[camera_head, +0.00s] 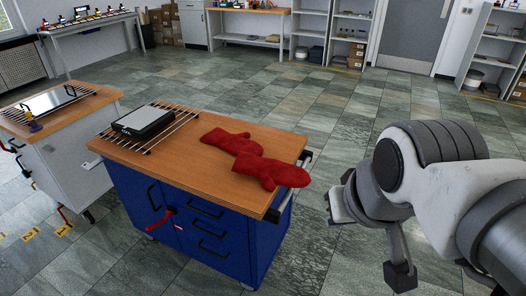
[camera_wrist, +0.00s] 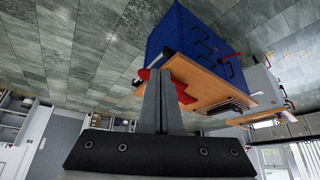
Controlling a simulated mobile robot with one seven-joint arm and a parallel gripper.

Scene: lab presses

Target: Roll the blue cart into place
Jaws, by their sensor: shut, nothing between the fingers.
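The blue cart (camera_head: 187,232) stands at the centre-left of the head view, with a wooden top (camera_head: 217,174), dark drawer handles and a bar handle (camera_head: 285,197) on its right end. Two red oven mitts (camera_head: 262,170) and a grey flat device (camera_head: 143,122) on a wire rack lie on top. The wrist view is upside down and shows the cart (camera_wrist: 190,45) ahead, partly hidden by the fingers. My gripper (camera_wrist: 161,75) is shut and empty. In the head view my arm is right of the cart, with floor visible between; contact with the handle is not evident.
A white cart (camera_head: 72,160) with a wooden top stands close to the left of the blue cart. Yellow floor marks (camera_head: 62,230) lie in front of it. Benches (camera_head: 90,25) and shelves (camera_head: 350,35) line the back. The tiled floor behind is clear.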

